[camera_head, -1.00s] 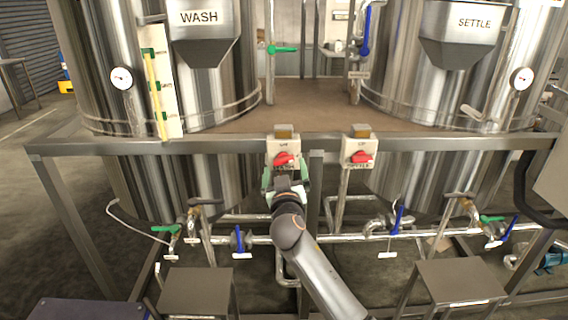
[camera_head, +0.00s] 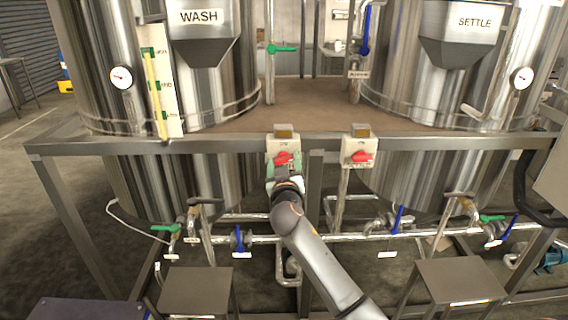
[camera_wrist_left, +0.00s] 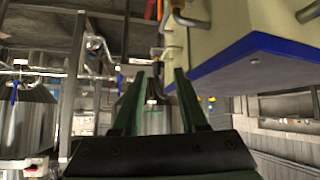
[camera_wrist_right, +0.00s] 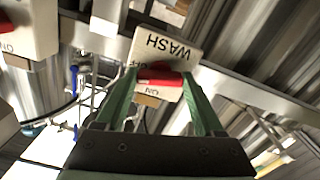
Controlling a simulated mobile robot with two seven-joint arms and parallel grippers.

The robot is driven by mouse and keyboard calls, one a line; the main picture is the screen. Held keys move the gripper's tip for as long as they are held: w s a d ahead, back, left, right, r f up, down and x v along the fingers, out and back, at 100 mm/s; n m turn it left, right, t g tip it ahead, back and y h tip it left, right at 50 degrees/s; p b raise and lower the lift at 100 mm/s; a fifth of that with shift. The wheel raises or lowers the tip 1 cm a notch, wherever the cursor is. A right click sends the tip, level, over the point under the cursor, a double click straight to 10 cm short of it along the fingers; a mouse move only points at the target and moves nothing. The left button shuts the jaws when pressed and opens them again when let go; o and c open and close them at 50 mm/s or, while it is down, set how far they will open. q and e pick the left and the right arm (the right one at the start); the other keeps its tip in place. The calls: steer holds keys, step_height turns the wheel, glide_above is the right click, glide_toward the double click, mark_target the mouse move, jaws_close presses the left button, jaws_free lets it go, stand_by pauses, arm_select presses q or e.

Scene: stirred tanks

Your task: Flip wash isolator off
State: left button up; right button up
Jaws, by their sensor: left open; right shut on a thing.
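The wash isolator (camera_head: 283,146) is a pale box on the front rail, below the WASH tank. Its red handle (camera_head: 283,158) is partly covered by my right gripper (camera_head: 284,167). In the right wrist view the box's WASH label (camera_wrist_right: 168,45) reads upside down. There the red handle (camera_wrist_right: 158,78) lies crosswise between the green fingertips of my right gripper (camera_wrist_right: 158,80), which is shut on it. The ON mark shows; OFF is partly hidden by a finger. My left gripper (camera_wrist_left: 156,80) shows only in the left wrist view, open and empty.
A similar box with a red handle, the settle isolator (camera_head: 359,147), stands just right on the same rail (camera_head: 220,144). Pipes and valves with blue and green levers run below. A blue-edged cream block (camera_wrist_left: 240,45) is near the left gripper.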

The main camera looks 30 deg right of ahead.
steer(key=c, duration=0.8)
steer(key=shift+o, duration=0.2)
steer(key=m+b, duration=0.3)
steer(key=o, duration=1.4)
arm_select(q)
steer(key=shift+w+d+f, duration=0.25)
steer(key=shift+d+f, duration=0.25)
steer(key=shift+f, duration=0.35)
steer(key=shift+a, duration=0.1)
